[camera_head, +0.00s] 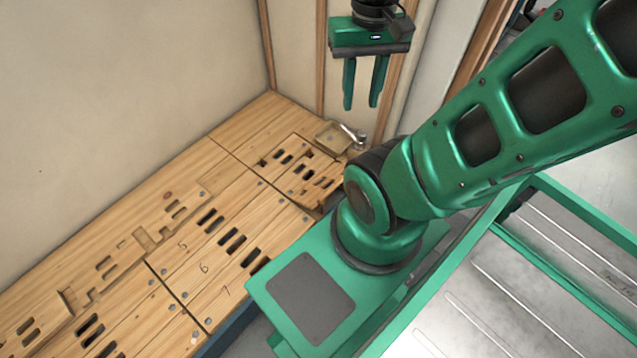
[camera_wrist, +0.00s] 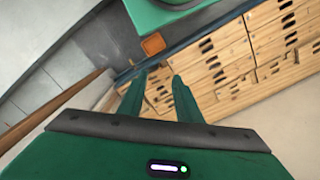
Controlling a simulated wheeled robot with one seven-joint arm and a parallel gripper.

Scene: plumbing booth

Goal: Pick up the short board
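Pale wooden boards with dark slots cover the bench in the head view. A shorter slotted piece (camera_head: 288,158) lies near the far right end, but I cannot tell for sure that it is the short board. My gripper (camera_head: 361,106) hangs fingers down in the air above the far end of the bench, in front of the wall. Its two fingers are apart with nothing between them. The wrist view shows the same open fingers (camera_wrist: 157,76), with slotted boards (camera_wrist: 222,65) beyond them.
A small tray (camera_head: 328,144) with a metal fitting (camera_head: 357,138) beside it sits at the bench's far right corner. Walls with wooden studs (camera_head: 267,45) close off the back. My arm hides part of the right side.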

